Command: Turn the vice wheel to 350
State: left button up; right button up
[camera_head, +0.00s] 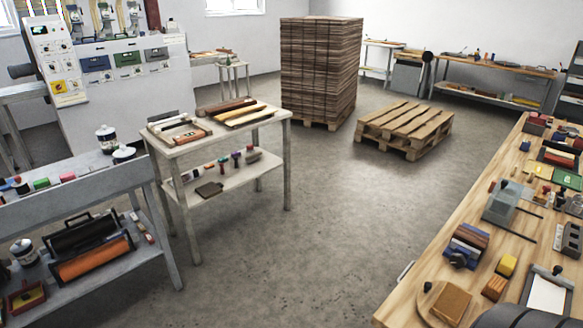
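I cannot make out a vice wheel with readable numbers anywhere in the head view. A wooden workbench (428,262) runs along the right side. A small blue block-like device (468,240) with a dark knob at its front stands on it; I cannot tell whether it is a vice. A metal handle (405,271) sticks out from the bench's left edge. Neither of my grippers is in view. A dark rounded shape cuts into the bottom right corner, and I cannot tell what it is.
A small two-tier table (185,148) stands left of centre, beside a grey shelf unit (95,185). A white machine (100,75) stands behind. A tall board stack (318,68) and a pallet (403,125) stand at the back. The middle floor (310,230) is clear.

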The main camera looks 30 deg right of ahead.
aim_at(458, 261)
jog(key=i+j, duration=0.1)
jog(key=i, duration=0.4)
jog(key=i+j+z, duration=0.15)
jog(key=i, duration=0.3)
jog(key=i+z, duration=0.2)
jog(key=z, duration=0.25)
jog(key=i+z, duration=0.2)
jog(key=z, duration=0.25)
jog(key=i+j+z, duration=0.15)
jog(key=z, duration=0.3)
jog(key=i+j+z, duration=0.15)
jog(key=z, duration=0.25)
